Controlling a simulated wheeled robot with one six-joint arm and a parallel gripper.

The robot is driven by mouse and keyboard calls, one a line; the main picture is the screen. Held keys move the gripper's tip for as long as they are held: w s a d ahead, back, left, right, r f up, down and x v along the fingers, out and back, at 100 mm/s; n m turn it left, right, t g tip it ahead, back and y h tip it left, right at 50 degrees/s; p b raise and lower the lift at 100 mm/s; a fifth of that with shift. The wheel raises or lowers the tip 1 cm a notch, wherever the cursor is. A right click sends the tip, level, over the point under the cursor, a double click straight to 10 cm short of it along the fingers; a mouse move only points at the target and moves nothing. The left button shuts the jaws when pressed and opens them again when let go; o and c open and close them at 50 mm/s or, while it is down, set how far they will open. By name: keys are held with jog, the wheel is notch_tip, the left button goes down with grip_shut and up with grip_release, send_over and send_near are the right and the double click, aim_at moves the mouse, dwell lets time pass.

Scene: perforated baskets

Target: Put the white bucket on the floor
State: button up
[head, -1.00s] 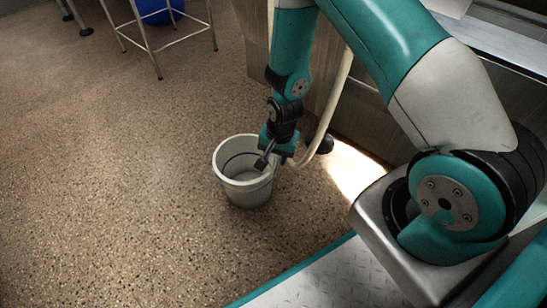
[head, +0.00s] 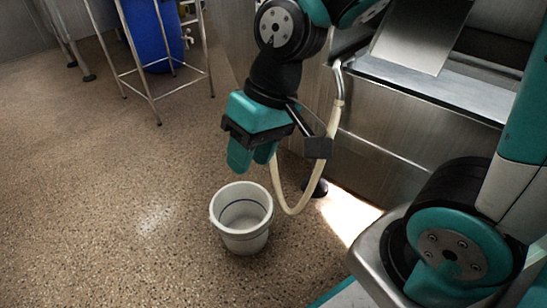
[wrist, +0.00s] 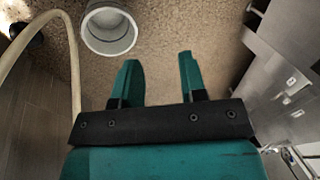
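The white bucket (head: 243,236) stands upright on the brown speckled floor (head: 130,200) in the head view, and it looks empty. My gripper (head: 252,165) is above the bucket and apart from it, with its teal fingers pointing down. In the wrist view the bucket (wrist: 109,29) is at the top left, beyond the fingertips. There the two fingers of my gripper (wrist: 158,62) are spread with nothing between them.
A cream hose (head: 291,207) hangs in a loop just right of the bucket. A steel cabinet (head: 400,160) stands at the right. A metal stand (head: 143,85) and a blue barrel (head: 155,35) are at the back. The floor left of the bucket is clear.

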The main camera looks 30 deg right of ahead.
jog(key=s+r+n, duration=0.4)
jog(key=s, duration=0.3)
jog(key=shift+a+r, duration=0.15)
jog(key=shift+r, duration=0.1)
